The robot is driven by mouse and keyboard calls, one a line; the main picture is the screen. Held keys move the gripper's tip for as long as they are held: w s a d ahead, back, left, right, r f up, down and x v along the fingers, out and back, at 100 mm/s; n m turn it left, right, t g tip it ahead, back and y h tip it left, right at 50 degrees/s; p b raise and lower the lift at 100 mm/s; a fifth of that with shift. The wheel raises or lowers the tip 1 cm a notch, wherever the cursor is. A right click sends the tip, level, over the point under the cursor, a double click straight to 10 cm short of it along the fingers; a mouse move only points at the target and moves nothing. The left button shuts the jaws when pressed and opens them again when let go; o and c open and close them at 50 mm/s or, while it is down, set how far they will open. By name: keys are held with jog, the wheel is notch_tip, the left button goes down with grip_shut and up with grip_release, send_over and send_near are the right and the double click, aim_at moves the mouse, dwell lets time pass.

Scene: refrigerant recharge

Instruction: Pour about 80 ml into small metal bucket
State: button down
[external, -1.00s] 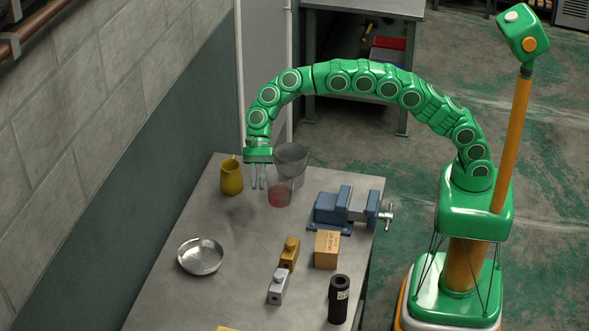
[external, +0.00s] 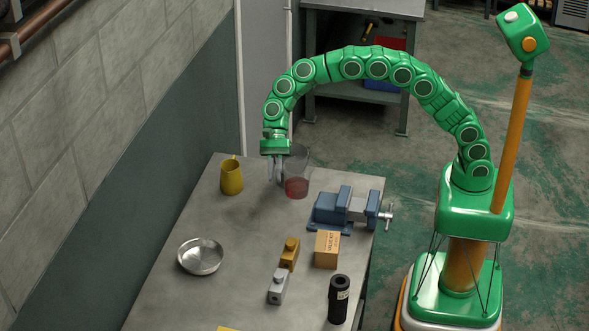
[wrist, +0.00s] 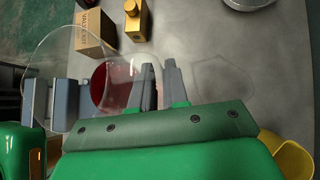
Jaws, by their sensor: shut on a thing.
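A clear beaker (external: 299,164) with red liquid (external: 296,187) at its bottom is held at the back of the workbench. My gripper (external: 277,180) is shut on its left side. In the wrist view the clear beaker wall (wrist: 60,60) fans out left of my gripper fingers (wrist: 158,85), with the red liquid (wrist: 100,85) beside them. The exact grip contact is hard to see. The beaker seems lifted, with its faint shadow on the bench. A shallow round metal container (external: 201,256), looking empty, stands at the bench's left; it also shows in the wrist view (wrist: 250,2).
A yellow jug (external: 231,177) stands left of my gripper. A blue vise (external: 330,209), a cardboard box (external: 327,250), brass (external: 289,254) and grey (external: 278,286) blocks and a black cylinder (external: 339,300) stand on the right. The bench between jug and metal container is clear.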

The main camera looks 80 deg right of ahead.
jog(key=shift+s+d+r, duration=0.1)
jog(key=shift+s+r, duration=0.05)
jog(key=shift+s, duration=0.05)
jog(key=shift+s+r, duration=0.1)
